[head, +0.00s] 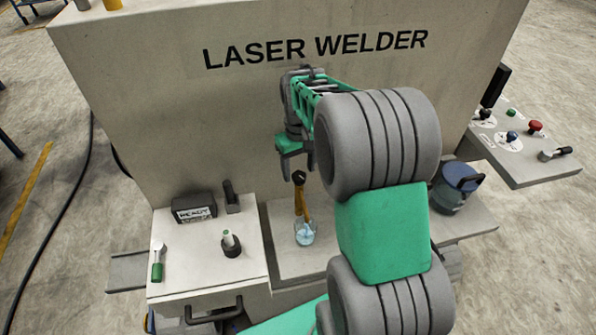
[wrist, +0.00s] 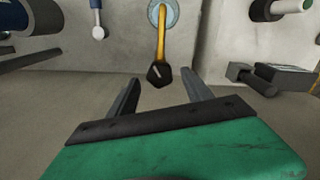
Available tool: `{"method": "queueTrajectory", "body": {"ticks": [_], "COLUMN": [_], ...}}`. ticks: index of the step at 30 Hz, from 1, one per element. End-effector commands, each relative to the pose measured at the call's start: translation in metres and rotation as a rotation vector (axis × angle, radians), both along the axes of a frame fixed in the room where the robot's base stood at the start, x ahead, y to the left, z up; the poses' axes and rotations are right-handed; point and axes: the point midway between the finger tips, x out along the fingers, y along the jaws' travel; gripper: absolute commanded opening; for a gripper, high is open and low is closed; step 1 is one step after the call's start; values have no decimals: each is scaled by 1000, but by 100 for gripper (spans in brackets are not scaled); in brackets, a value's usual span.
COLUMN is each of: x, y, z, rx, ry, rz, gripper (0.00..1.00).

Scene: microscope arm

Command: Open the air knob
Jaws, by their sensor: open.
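A yellow lever (head: 301,205) with a black ball end stands on a round pale-blue base (head: 304,234) on the welder's bench. I see no label that names it as the air knob. In the wrist view the lever (wrist: 161,38) runs from its base at the top edge down to its black end (wrist: 159,75). My gripper (head: 297,172) is open and empty, above the lever in the head view. In the wrist view my gripper (wrist: 163,78) has the black end in line between its fingertips; I cannot tell the depth gap or any touching.
The welder's wall (head: 200,110) rises behind my gripper. To the left stand a READY box (head: 194,207), a green-tipped knob (head: 230,242) and a green-handled lever (head: 158,262). A blue canister (head: 455,190) and a control panel (head: 530,160) are to the right.

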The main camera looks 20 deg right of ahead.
Motion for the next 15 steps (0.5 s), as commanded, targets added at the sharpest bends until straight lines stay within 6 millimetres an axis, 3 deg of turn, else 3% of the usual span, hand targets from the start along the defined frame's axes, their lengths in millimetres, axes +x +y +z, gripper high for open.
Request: {"method": "queueTrajectory", "body": {"ticks": [9,15], "x": [1,0], "y": [0,0], "z": [58,65], "rx": [-1,0], "ry": [-4,-2], "rz": [1,1], "gripper": [59,59]}}
